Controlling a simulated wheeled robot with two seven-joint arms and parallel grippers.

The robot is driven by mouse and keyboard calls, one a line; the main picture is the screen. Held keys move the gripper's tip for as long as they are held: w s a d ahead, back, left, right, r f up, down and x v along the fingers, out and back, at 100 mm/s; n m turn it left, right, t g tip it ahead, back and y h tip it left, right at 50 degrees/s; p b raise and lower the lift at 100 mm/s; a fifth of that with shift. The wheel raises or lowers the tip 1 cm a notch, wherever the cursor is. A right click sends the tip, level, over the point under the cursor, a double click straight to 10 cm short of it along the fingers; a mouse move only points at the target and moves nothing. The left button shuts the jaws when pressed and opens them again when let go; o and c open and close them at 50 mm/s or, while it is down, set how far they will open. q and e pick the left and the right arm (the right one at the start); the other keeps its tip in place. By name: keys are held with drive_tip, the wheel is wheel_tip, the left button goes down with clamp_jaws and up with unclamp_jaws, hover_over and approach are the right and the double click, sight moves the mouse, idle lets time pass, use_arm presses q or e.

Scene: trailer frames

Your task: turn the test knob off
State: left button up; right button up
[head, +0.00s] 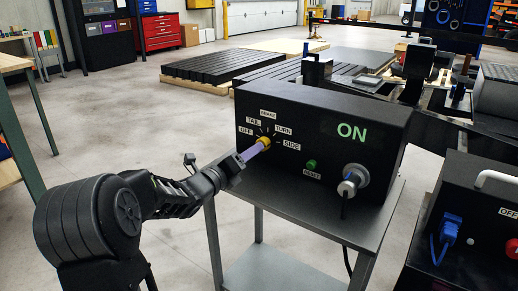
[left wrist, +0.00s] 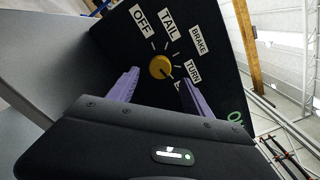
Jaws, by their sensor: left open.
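The yellow test knob (head: 264,141) is on the front of a black box (head: 325,120) labelled OFF, TAIL, BRAKE, TURN and SIDE. In the left wrist view the knob (left wrist: 160,67) lies ahead, between the fingertips. Its dark mark seems to point to the lower right, near the partly hidden SIDE label and away from OFF. My left gripper (head: 253,152) has purple fingers and reaches the knob from the left. In the left wrist view the gripper (left wrist: 158,78) is open, one finger to each side of the knob; contact cannot be told. My right gripper is not in view.
The box shows a green ON, a green reset button (head: 311,164) and a grey round connector (head: 352,180). It stands on a grey cart (head: 300,205). A second black box (head: 470,215) with a blue plug is at the right. Floor left of the cart is open.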

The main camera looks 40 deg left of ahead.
sight(264, 143)
use_arm(q)
drive_tip(key=w, duration=0.5)
drive_tip(key=shift+w, duration=0.15)
drive_tip(key=shift+a, duration=0.1)
clamp_jaws()
idle(0.4)
